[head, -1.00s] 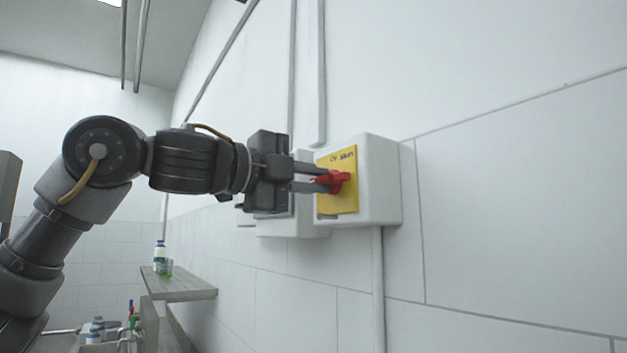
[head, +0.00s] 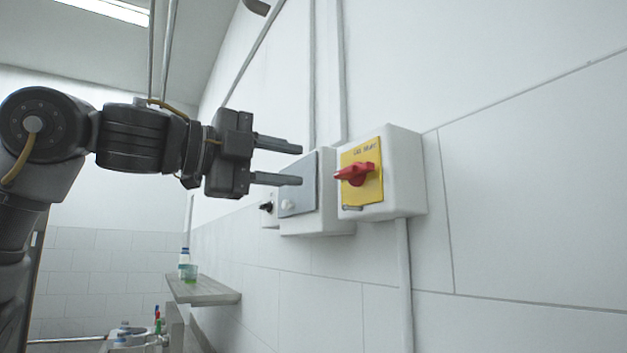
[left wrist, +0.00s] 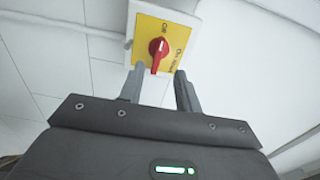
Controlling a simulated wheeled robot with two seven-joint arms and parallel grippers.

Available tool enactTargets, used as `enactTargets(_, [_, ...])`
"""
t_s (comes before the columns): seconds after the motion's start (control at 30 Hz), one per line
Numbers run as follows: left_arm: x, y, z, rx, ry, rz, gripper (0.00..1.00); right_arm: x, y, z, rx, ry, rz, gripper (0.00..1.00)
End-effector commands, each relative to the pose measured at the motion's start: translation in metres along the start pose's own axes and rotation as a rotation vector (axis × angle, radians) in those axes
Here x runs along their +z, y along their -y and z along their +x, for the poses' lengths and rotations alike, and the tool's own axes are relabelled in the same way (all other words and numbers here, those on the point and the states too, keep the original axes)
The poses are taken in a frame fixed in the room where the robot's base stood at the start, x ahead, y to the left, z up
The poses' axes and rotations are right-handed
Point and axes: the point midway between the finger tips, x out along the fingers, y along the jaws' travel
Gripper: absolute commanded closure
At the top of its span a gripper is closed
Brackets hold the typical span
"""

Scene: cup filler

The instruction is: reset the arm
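My left gripper (head: 301,164) is open and empty in the head view, its two fingers level and pointing right. It is apart from the red rotary switch (head: 357,173), which sits on a yellow plate (head: 372,194) on a white wall box (head: 405,172). In the left wrist view the open fingers (left wrist: 160,84) lie on either side below the red switch (left wrist: 158,50), with nothing between them. The switch handle hangs down in that view, and the plate around it bears lettering, including "Off". My right gripper does not show.
A second box with a grey front (head: 300,197) and a pale knob is on the wall behind my fingers. A shelf (head: 205,292) with a bottle (head: 184,262) and a green cup (head: 190,274) is lower left. The wall right of the boxes is bare.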

Motion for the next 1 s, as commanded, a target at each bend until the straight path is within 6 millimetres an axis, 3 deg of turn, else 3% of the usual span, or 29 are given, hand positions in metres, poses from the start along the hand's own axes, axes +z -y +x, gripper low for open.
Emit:
enactTargets(0.2, [0.000,0.000,-0.016,0.000,0.000,-0.001,0.66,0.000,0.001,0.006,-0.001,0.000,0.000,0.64])
enactTargets(0.77, [0.001,0.000,-0.017,0.000,0.000,-0.003,0.66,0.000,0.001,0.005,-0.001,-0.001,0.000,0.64])
enactTargets(0.87, [0.010,-0.008,-0.008,0.002,-0.006,-0.031,0.66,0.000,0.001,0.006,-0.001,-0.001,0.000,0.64])
enactTargets(1.0, [0.054,-0.046,0.028,0.005,-0.027,-0.163,0.66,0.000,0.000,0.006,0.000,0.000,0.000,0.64])
